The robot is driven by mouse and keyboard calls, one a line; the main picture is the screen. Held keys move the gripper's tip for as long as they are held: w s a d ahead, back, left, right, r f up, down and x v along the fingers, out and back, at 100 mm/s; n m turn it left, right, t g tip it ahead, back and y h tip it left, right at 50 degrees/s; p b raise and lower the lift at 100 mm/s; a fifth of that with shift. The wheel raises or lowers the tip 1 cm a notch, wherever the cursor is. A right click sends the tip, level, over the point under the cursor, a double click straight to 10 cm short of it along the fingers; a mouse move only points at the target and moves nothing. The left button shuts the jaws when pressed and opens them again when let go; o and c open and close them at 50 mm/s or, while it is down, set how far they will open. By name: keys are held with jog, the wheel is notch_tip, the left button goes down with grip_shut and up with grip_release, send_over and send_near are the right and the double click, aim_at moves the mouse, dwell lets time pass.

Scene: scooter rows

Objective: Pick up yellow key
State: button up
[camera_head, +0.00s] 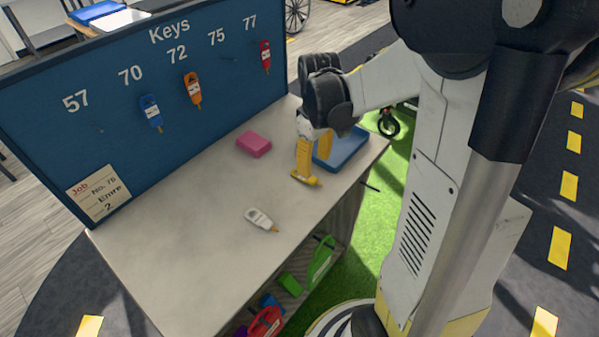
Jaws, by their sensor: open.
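The yellow key (307,180) appears as a short yellow piece lying on the grey tabletop, right under my gripper. My gripper (315,167) points down over the table with its yellow fingers apart. One finger stands at the key and hides part of it. I cannot tell whether the finger touches the key, as both are yellow. Nothing is held between the fingers that I can see.
A white key (260,218) and a pink block (254,144) lie on the table (190,240). A blue tray (347,146) sits behind my gripper. A blue key board (110,80) stands along the back, holding blue (151,113), orange (193,90) and red (265,57) keys.

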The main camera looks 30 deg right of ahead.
aim_at(313, 179)
jog(key=f+b, duration=0.1)
jog(key=f, duration=0.1)
jog(key=f+b, duration=0.1)
jog(key=f, duration=0.2)
jog(key=f+b, duration=0.1)
jog(key=f, duration=0.1)
jog(key=shift+w+d+f, duration=0.1)
jog(key=shift+w+f, duration=0.05)
jog(key=shift+w, duration=0.15)
jog(key=shift+c, duration=0.2)
jog(key=c, duration=0.9)
